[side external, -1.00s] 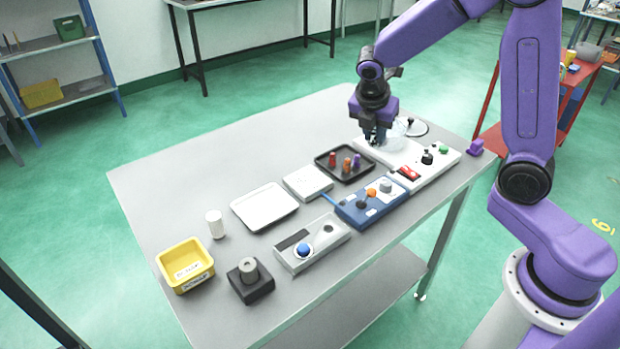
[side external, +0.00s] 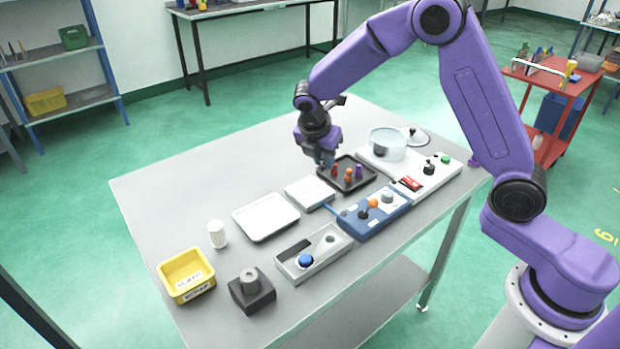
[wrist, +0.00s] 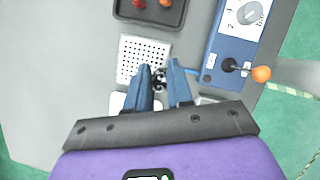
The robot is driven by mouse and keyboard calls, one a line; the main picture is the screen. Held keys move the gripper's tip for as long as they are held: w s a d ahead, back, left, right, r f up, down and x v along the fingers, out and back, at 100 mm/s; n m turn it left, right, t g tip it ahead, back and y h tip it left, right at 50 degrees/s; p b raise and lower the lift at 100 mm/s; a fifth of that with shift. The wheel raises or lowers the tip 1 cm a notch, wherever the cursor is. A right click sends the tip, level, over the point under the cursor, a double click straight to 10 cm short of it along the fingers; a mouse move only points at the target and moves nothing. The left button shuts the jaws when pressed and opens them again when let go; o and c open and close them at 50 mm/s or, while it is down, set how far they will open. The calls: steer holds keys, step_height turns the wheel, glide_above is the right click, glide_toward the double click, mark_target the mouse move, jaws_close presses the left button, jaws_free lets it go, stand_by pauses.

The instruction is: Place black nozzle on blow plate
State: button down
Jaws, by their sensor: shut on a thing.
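My gripper (side external: 326,158) is above the table near the left edge of the dark tray. In the wrist view its two blue fingers (wrist: 163,84) are shut on a small black piece, the black nozzle (wrist: 160,76). The nozzle is hard to make out in the side view. The blow plate (side external: 308,193) appears as a flat white block on the table, in front of and left of the gripper. In the wrist view the plate (wrist: 128,68) shows rows of small holes, and the nozzle appears beside its right edge. Nothing lies on the plate.
The dark tray (side external: 352,188) holds red, orange and purple pieces. A blue control box (side external: 378,212) stands right of the plate, a white tray (side external: 266,217) left. A clear pot (side external: 388,142) stands on a white base behind. The table's left side is clear.

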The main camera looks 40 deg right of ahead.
steer(key=w+f, duration=0.4)
steer(key=f, duration=0.1)
steer(key=shift+w+a+f, duration=0.1)
steer(key=shift+a+f, duration=0.05)
steer(key=shift+a, duration=0.05)
steer(key=shift+w+f, duration=0.15)
steer(key=shift+f, duration=1.55)
steer(key=c, duration=1)
jaws_free()
steer(key=shift+f, duration=0.1)
steer(key=v, duration=1.2)
steer(key=shift+a+r, duration=0.1)
steer(key=shift+r, duration=0.1)
